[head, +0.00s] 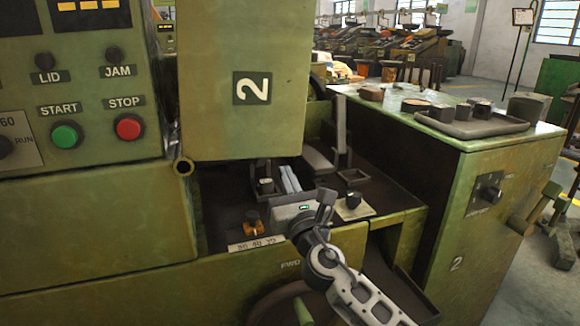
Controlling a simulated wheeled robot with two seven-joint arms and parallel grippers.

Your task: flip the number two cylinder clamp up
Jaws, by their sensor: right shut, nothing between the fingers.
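A grey upright bar (341,126) rises further back, beside a grey angled plate (318,160). I cannot tell which of these parts is the cylinder clamp. My right gripper (326,197) is shut and empty. It points up in front of the recess, just right of the grey box and overlapping its edge in the picture. My left gripper is out of view.
A black knob on a pale plate (354,206) is close right of my gripper. An orange-based knob (253,223) sits left. A control panel with a green start button (65,136) fills the left. A tray (472,124) tops the right cabinet (500,205).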

